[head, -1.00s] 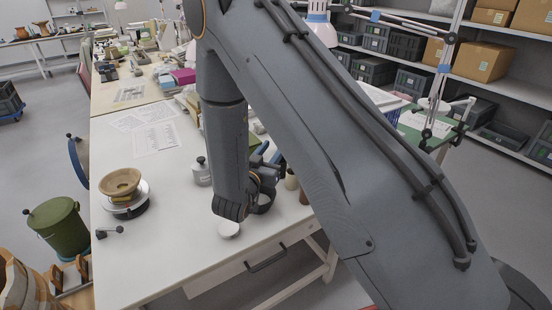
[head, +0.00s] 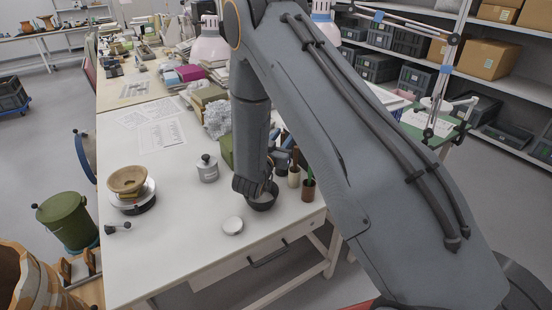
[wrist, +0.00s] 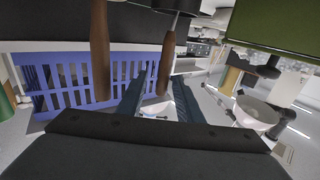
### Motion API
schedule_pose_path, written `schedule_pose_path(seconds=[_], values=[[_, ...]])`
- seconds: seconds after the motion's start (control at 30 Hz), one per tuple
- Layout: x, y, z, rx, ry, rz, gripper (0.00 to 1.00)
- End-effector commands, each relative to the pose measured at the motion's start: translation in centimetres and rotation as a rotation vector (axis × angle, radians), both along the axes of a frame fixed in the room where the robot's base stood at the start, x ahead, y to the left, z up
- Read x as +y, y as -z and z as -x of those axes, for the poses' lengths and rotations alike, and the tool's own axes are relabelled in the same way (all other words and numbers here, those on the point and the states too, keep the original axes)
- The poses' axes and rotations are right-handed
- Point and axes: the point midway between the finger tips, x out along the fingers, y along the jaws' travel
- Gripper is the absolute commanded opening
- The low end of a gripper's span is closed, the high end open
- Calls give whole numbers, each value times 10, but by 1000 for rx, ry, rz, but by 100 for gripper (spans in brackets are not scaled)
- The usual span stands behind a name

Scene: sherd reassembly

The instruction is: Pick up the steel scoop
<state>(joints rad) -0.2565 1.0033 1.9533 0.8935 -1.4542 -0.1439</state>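I cannot make out the steel scoop for certain in either view. Two brown handles stand in pots at the table's right edge, a pale pot (head: 293,178) and a reddish-brown pot (head: 308,192). In the wrist view two wooden handles show large, one on the left (wrist: 98,50) and one (wrist: 166,62) in front of the gap between my fingers. Which of them, if either, belongs to the scoop cannot be told. My gripper (wrist: 157,88) is open, its dark fingers apart. In the head view it is partly hidden behind my wrist, near the pots.
A grey bottle (head: 207,170) stands left. A wooden bowl (head: 127,180) rests on a turntable. A blue crate (wrist: 70,85) shows beyond my fingers.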

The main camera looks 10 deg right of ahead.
Motion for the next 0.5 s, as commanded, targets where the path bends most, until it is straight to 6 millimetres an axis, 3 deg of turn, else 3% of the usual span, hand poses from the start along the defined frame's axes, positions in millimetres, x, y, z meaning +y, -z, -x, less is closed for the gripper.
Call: schedule_pose_path(seconds=[0.03,0.17,0.2,0.5], values=[[0,0,0,0,-1,0,24],[1,0,0,0,-1,0,2],[1,0,0,0,-1,0,0],[1,-1,0,0,-1,0,0]])
